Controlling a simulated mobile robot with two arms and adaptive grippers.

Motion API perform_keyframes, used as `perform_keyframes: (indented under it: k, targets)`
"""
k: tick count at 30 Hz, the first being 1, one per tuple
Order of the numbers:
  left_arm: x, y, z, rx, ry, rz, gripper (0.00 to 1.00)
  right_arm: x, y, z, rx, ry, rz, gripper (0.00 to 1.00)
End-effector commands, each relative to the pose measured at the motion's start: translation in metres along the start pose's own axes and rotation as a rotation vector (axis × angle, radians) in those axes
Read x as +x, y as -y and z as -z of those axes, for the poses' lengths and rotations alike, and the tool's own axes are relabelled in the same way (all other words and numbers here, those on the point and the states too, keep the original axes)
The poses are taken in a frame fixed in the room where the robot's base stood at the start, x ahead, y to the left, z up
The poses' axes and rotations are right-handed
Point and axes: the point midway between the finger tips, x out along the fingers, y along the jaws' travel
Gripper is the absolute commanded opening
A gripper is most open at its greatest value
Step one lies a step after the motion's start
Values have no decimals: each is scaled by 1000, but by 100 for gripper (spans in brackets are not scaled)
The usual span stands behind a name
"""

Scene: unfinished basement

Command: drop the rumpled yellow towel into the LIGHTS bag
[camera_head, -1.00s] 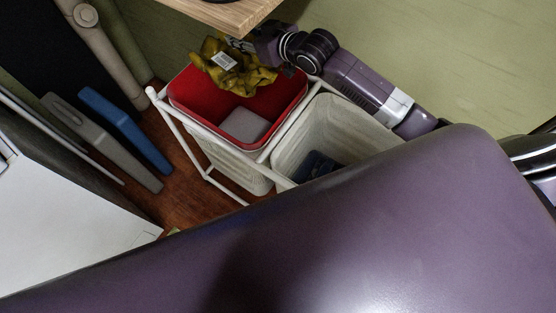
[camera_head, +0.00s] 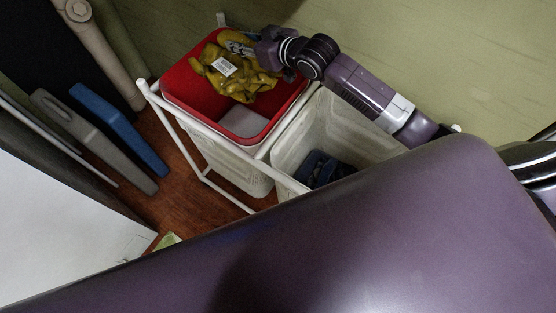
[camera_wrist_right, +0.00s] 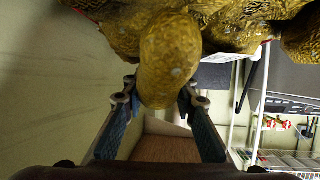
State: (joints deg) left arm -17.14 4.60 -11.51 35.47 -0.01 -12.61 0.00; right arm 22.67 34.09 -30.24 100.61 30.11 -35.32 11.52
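The rumpled yellow towel (camera_head: 238,75), with a white tag, hangs over the red-lined bag (camera_head: 185,87). My right gripper (camera_head: 243,47) is at the towel's upper edge and holds it. In the right wrist view, a thick fold of the towel (camera_wrist_right: 168,55) sits between the fingers of my right gripper (camera_wrist_right: 160,110). A white-lined bag (camera_head: 297,134) stands just right of the red one in the same white frame. No LIGHTS label is readable on either bag. My left gripper is out of view.
The white frame (camera_head: 172,115) has raised corner posts. A grey item lies in the red bag and a dark blue cloth (camera_head: 320,168) in the white one. A blue panel (camera_head: 120,130) and a grey panel (camera_head: 95,140) lean at the left. A green wall stands behind.

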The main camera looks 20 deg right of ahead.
Motion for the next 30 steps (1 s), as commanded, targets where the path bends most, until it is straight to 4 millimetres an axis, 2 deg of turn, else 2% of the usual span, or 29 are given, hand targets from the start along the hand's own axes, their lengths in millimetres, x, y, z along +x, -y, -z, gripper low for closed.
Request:
perform_keyframes:
  k: [1,5,13,17,22,30]
  targets:
    - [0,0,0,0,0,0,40,0,0,1,0,-2,0,32]
    - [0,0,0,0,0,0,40,0,0,1,0,-1,0,45]
    - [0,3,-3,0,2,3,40,0,0,-1,0,2,0,45]
    - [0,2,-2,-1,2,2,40,-7,0,-1,-1,1,0,45]
    - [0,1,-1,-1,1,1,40,-32,0,-2,-2,2,0,45]
    - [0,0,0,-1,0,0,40,-86,0,-2,-2,3,0,45]
